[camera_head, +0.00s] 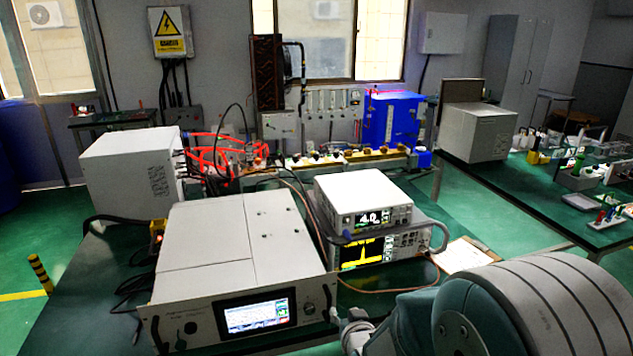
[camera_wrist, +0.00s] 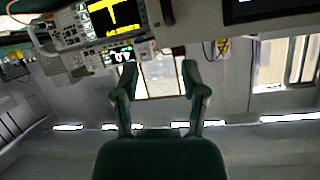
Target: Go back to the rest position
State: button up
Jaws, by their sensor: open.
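My gripper (camera_wrist: 159,72) shows in the wrist view with its two dark green fingers spread apart and nothing between them. The wrist picture is upside down, with ceiling lights low in the frame. In the head view my arm fills the lower right corner, close to the large instrument box (camera_head: 240,240) with a lit screen (camera_head: 253,314). The fingers cannot be made out clearly there. Two stacked instruments, one reading 4.0 (camera_head: 365,197) and one with a yellow trace (camera_head: 362,252), stand just beyond the arm. They also show in the wrist view, the trace screen (camera_wrist: 113,15) at upper left.
A white box (camera_head: 130,172) stands at the left of the bench, beside red coiled tubing (camera_head: 225,152). A blue cabinet (camera_head: 391,118) stands behind. A clipboard with paper (camera_head: 462,255) lies right of the instruments. A side bench (camera_head: 530,195) and open green floor (camera_head: 480,205) are at right.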

jog(key=s+d+r+g, duration=0.2)
jog(key=s+d+r, duration=0.1)
jog(key=s, duration=0.5)
jog(key=s+d+r+g+h, duration=0.1)
jog(key=s+d+r+g, duration=0.2)
jog(key=s+r, duration=0.3)
jog(key=s+d+r+g+h, duration=0.1)
jog(key=s+r, duration=0.4)
jog(key=s, duration=0.6)
jog(key=shift+d+g, duration=0.8)
jog(key=shift+d, duration=0.25)
dwell(2.8)
